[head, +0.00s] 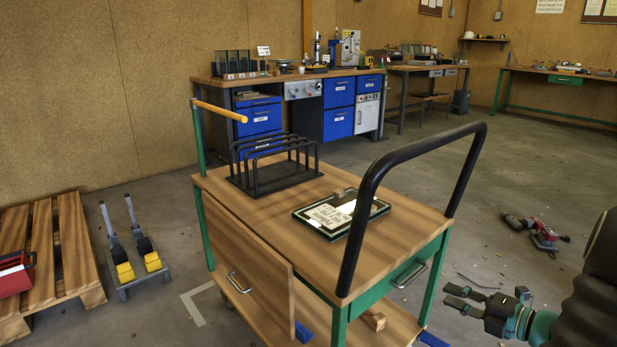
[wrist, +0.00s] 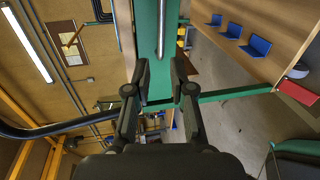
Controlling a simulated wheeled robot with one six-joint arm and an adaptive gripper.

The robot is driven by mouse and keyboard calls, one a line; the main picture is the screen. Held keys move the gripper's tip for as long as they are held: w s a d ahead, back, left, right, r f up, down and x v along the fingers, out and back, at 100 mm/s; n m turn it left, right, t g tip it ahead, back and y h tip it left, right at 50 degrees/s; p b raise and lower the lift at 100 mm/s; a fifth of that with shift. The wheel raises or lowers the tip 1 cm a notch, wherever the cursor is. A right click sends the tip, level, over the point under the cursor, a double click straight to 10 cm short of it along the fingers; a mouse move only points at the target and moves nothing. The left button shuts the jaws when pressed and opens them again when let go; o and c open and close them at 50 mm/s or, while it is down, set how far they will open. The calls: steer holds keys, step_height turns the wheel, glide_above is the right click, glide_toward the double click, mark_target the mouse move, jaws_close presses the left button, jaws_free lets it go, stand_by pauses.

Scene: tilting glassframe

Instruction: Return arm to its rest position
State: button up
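My gripper (head: 457,298) is at the lower right of the head view, beside the right end of the cart (head: 396,247). It points left, toward the cart, and touches nothing that I can see. In the wrist view my gripper (wrist: 161,78) has its two fingers apart with nothing held between them. The green cart frame (wrist: 162,30) shows behind the gap. My dark arm comes in from the right edge of the head view; most of it is out of frame.
The cart carries a black rack (head: 275,170) and a framed panel (head: 340,214); its black handle (head: 372,180) rises near my side. Red tools (head: 540,235) lie on the floor at right. A pallet (head: 50,250) is at left. Floor behind the cart is mostly clear.

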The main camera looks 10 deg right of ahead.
steer(key=s+a+f+n+g+h, duration=0.1)
steer(key=s+a+f+n+g, duration=0.3)
steer(key=n, duration=0.9)
steer(key=s+a+f+n+g+h, duration=0.1)
steer(key=s+a+n+g, duration=0.5)
steer(key=n, duration=0.6)
steer(key=s+a+r+n+t+h, duration=0.1)
steer(key=s+a+r+n+h, duration=0.2)
steer(key=a+r+n, duration=0.3)
steer(key=s+a+r+n+t+h, duration=0.1)
steer(key=s+a+r+n+h, duration=0.2)
steer(key=n, duration=1.2)
steer(key=shift+s+a+r+n+t+h, duration=0.3)
steer(key=shift+s+a+r+h, duration=0.15)
steer(key=shift+a+r, duration=1.7)
steer(key=shift+d+r, duration=0.2)
steer(key=shift+d, duration=0.05)
